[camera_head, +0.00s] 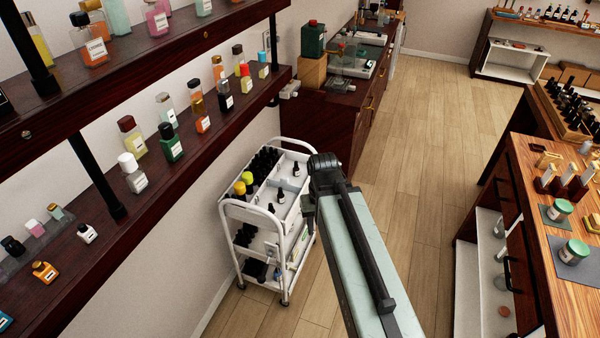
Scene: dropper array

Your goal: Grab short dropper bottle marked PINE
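No label that reads PINE can be made out at this size. Small dark dropper bottles (280,196) stand in the top tray of a white cart (227,205), several packed together at its left and a few standing apart. My arm reaches up from the bottom right, with its dark end over the right side of the cart. My gripper (309,205) is mostly hidden by the arm, and its fingers cannot be made out. I see nothing held. More dark dropper bottles stand in a wooden rack (570,118) on the right table.
Dark wall shelves (185,130) with labelled colored bottles run along the left. A wooden-topped table (565,285) with jars (572,252) stands at the right. A dark counter (330,110) is behind the cart. The wooden floor (425,170) between cart and table is clear.

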